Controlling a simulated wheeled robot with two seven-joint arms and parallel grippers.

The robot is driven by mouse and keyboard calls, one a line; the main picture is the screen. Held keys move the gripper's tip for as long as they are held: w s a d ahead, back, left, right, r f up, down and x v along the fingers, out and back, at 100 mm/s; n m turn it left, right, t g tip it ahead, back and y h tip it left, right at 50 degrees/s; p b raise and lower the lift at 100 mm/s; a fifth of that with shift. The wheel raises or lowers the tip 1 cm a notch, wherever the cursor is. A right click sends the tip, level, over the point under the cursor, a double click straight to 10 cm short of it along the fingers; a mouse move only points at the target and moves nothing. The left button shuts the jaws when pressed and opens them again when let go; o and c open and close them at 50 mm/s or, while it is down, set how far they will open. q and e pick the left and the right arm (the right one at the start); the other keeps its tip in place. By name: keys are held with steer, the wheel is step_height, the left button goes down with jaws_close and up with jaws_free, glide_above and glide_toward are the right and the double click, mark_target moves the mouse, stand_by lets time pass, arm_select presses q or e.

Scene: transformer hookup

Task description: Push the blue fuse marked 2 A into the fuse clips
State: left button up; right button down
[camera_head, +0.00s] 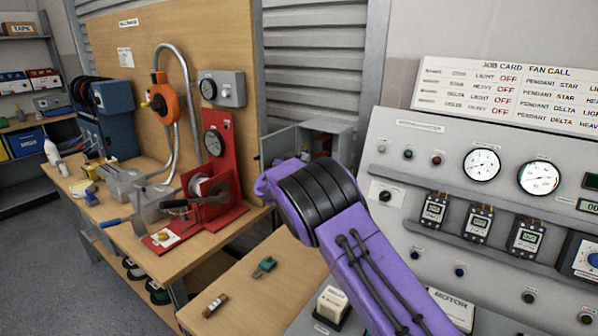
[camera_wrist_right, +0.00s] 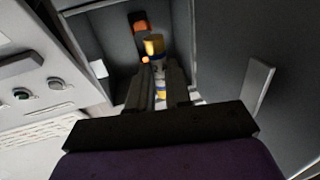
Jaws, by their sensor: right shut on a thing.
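My right gripper (camera_wrist_right: 160,88) is inside the open grey box, its two dark fingers shut on a small fuse (camera_wrist_right: 155,46). The fuse has a brass-coloured end cap beyond the fingertips, and a pale body with a bit of blue shows between the fingers. Its 2 A marking cannot be read. The fuse clips cannot be made out, so I cannot tell whether the fuse touches them. In the head view my purple right arm reaches toward the grey box (camera_head: 330,130) and hides the gripper and fuse. My left gripper is not in view.
An orange part (camera_wrist_right: 140,22) sits deeper in the box, and its open door (camera_wrist_right: 256,85) stands at the right. In the head view, a green padlock (camera_head: 264,266) and a small brown-and-metal piece (camera_head: 215,305) lie on the wooden bench. A grey instrument panel (camera_head: 450,150) stands right of my arm.

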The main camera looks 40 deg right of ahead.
steer(key=w+d+p, duration=0.1)
steer(key=d+p, duration=0.1)
steer(key=d, duration=0.4)
stand_by(0.6)
steer(key=shift+w+d, duration=0.1)
steer(key=shift+d, duration=0.05)
steer(key=shift+r, duration=0.1)
steer(key=shift+p, duration=0.4)
steer(key=shift+w+d+p, duration=0.15)
steer(key=shift+w+d, duration=0.05)
steer(key=shift+d, duration=0.55)
steer(key=shift+w+d+p, duration=0.15)
steer(key=shift+d, duration=0.55)
stand_by(0.4)
